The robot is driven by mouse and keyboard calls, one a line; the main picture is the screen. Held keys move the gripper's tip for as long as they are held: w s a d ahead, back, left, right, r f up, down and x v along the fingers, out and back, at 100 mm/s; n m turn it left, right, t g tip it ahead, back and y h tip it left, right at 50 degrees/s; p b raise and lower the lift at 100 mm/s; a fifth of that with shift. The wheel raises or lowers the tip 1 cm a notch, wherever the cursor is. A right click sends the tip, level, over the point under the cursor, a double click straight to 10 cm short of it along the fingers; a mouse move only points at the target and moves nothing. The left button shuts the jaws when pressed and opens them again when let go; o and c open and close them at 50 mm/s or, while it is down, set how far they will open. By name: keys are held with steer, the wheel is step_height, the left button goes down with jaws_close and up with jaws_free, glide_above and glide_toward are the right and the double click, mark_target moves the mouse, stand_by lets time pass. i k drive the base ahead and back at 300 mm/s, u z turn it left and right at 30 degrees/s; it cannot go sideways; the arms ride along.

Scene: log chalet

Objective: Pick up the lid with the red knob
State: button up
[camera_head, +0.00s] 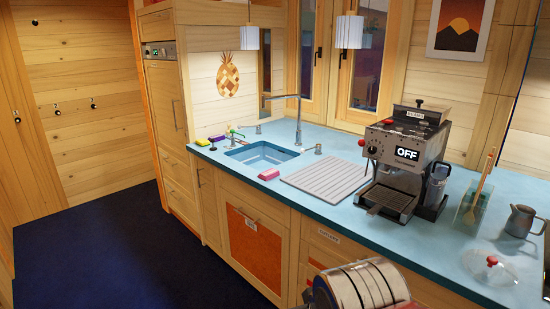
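The lid (505,272) is clear glass with a red knob on top. It lies knob up on the blue counter (430,237), near its front edge at the far right of the view. Its see-through rim is faint against the counter. The fingers of my gripper do not show in this view, so its place relative to the lid and whether it holds anything cannot be seen.
A metal jug (521,221) stands just behind the lid. A glass container with utensils (470,211) and a coffee machine (405,160) marked OFF stand left of it. A ridged drainboard (325,180) and a sink (262,155) lie farther left. Dark floor (110,250) is clear.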

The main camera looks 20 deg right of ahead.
mark_target(489, 268)
steer(key=z, duration=0.4)
steer(key=i, duration=0.5)
steer(key=z, duration=0.75)
steer(key=i, duration=0.6)
steer(key=z, duration=0.35)
